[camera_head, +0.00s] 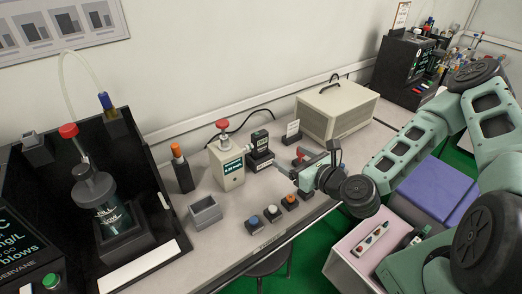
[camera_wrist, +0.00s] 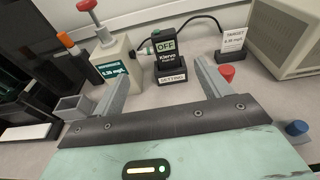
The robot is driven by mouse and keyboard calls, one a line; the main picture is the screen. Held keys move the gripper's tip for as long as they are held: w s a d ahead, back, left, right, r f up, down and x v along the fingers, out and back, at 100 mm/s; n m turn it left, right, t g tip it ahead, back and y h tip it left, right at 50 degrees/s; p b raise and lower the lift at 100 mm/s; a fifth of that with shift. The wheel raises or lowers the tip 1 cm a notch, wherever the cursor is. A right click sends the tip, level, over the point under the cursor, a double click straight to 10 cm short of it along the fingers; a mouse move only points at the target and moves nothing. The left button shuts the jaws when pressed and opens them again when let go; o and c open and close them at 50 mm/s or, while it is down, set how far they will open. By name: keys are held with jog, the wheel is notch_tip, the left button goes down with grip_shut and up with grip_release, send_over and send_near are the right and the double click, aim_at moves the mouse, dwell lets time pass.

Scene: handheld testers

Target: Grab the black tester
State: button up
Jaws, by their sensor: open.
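The black tester (camera_head: 260,141) stands upright in a black base on the bench. In the wrist view the tester (camera_wrist: 167,48) shows a green "OFF" screen and a "Klarvo" label, and its base (camera_wrist: 171,77) carries a white "SETTING" label. My gripper (camera_head: 283,169) is open, just in front of the tester and to its right in the head view. In the wrist view my gripper (camera_wrist: 156,75) has its two grey fingers apart, with the tester upright beyond and between them. Nothing is held.
A cream box with a red knob (camera_head: 226,165) stands close to the tester's left. A beige case (camera_head: 337,106) and a small sign (camera_wrist: 233,41) stand to the right. A grey open bin (camera_head: 205,212) and several coloured buttons (camera_head: 272,212) line the front edge.

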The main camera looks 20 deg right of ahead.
aim_at(262, 136)
jog(key=x, duration=1.2)
jog(key=shift+d+r, duration=0.1)
jog(key=shift+r, duration=0.05)
jog(key=x, duration=0.1)
jog(key=p+x, duration=0.1)
jog(key=x, duration=0.1)
jog(key=p+x, duration=0.1)
jog(key=shift+w+d+r, duration=0.15)
jog(key=shift+w+r, duration=0.05)
jog(key=shift+w, duration=0.2)
jog(key=shift+w+f, duration=0.2)
jog(key=shift+w, duration=0.2)
jog(key=c, duration=1.4)
jog(key=shift+r, duration=0.15)
jog(key=shift+c, duration=0.7)
